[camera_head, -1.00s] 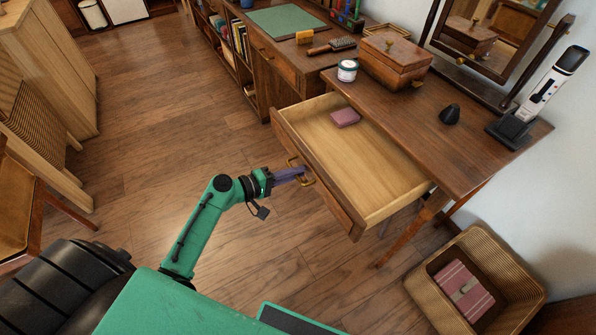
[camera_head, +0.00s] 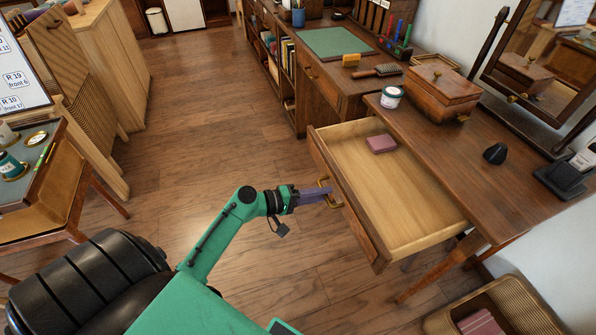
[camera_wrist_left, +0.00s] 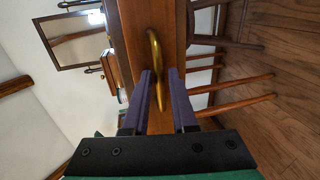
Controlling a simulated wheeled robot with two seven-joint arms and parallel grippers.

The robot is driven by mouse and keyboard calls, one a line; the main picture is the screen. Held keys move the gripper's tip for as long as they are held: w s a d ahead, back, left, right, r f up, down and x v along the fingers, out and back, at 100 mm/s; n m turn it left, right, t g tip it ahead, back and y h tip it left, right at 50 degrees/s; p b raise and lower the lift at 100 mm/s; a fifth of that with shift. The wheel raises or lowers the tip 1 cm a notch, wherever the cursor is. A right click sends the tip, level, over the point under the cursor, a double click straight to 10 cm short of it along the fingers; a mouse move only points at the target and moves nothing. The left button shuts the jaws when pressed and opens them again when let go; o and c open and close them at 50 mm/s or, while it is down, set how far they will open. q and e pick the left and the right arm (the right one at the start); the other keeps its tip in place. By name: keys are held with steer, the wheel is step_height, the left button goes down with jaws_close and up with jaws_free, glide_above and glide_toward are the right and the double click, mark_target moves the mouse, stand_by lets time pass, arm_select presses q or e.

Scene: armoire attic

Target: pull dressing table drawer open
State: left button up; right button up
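The dressing table (camera_head: 425,150) stands at the right. Its wooden drawer (camera_head: 415,205) is pulled well out, showing a pale interior with a small mauve box (camera_head: 381,143) inside. A brass handle (camera_head: 328,191) sits on the drawer front. My left gripper (camera_head: 323,194) is at this handle, with its purple fingers pointing at the drawer front. In the left wrist view the fingers (camera_wrist_left: 161,73) are apart, and part of the brass handle (camera_wrist_left: 154,50) shows between and beyond their tips, nearer the left finger. Contact cannot be told. My right gripper is out of view.
A jar (camera_head: 391,97), a wooden box (camera_head: 443,93) and a mirror stand on the dressing table. A woven basket (camera_head: 520,290) is on the floor at lower right. A side table (camera_head: 45,190) is at the left. The floor between is clear.

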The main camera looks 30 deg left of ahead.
arm_select(q)
steer(key=v, duration=1.3)
steer(key=shift+b, duration=0.3)
steer(key=shift+s+a+f, duration=0.1)
steer(key=s+a+f+g+y+p, duration=0.1)
steer(key=s+f+g+y+p, duration=0.2)
steer(key=f, duration=0.5)
steer(key=s+a+f+m+g+y+p, duration=0.1)
steer(key=s+f+g+y+p, duration=0.1)
steer(key=s+f, duration=0.55)
steer(key=s+a+f+g+y+p, duration=0.1)
steer(key=s+f+g+y+p, duration=0.15)
steer(key=f, duration=0.75)
steer(key=s+d+f+m+g+y+p, duration=0.1)
steer(key=s+d+f+m+p, duration=0.1)
steer(key=s+m, duration=0.4)
steer(key=s+d+f+m+g+y+p, duration=0.1)
steer(key=s+d+f+m+g+p, duration=0.1)
steer(key=s+m, duration=0.3)
steer(key=s+f, duration=0.1)
steer(key=s, duration=0.1)
steer(key=shift+s+m, duration=0.4)
